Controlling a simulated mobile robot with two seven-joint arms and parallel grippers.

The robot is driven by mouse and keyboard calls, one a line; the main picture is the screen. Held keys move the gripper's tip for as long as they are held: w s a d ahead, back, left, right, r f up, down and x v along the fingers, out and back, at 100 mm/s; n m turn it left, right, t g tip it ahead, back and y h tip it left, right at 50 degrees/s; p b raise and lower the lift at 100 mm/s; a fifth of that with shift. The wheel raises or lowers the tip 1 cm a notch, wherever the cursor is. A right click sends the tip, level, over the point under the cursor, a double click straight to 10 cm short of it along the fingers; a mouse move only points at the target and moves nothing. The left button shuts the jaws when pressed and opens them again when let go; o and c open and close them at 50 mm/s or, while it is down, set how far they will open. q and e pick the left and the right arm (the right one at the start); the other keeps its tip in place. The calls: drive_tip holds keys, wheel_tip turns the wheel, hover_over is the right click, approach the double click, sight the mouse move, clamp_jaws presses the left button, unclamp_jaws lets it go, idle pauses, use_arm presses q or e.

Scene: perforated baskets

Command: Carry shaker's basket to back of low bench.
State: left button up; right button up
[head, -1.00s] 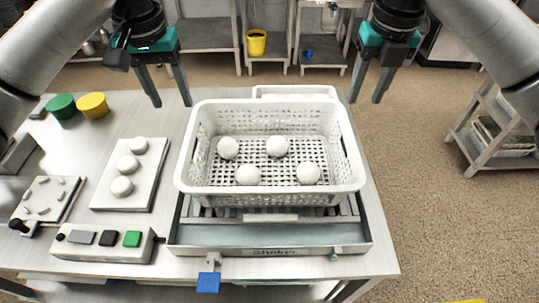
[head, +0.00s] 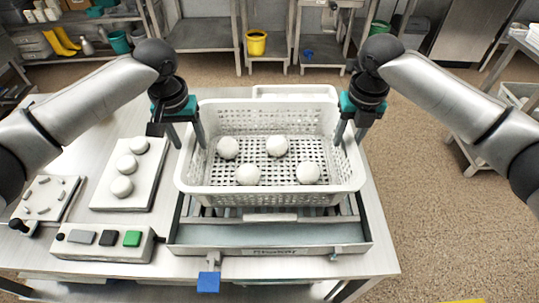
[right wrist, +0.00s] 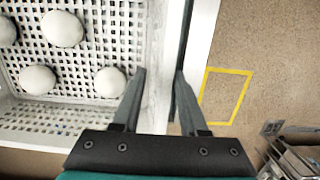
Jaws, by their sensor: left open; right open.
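The white perforated basket (head: 270,197) sits on the shaker (head: 270,250) on the table and holds several white balls (head: 277,146). My left gripper (head: 187,140) is open at the basket's left wall, with its fingers near the rim. My right gripper (head: 348,133) is open at the basket's right wall. In the right wrist view the open right fingers (right wrist: 160,75) point down on either side of the basket's right rim (right wrist: 158,100). Whether the fingers touch the rim cannot be told. The low bench cannot be made out for certain.
A white tray (head: 294,92) stands behind the basket. A board with white balls (head: 130,190), a button box (head: 105,244) and a small panel (head: 45,198) are to the left. Yellow floor marking (right wrist: 225,95) lies right of the table.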

use_arm(q)
drive_tip(key=c, duration=0.7)
use_arm(e)
drive_tip(key=shift+a, duration=0.1)
clamp_jaws()
use_arm(q)
drive_tip(key=shift+d, duration=0.15)
clamp_jaws()
use_arm(e)
drive_tip(key=shift+a, duration=0.1)
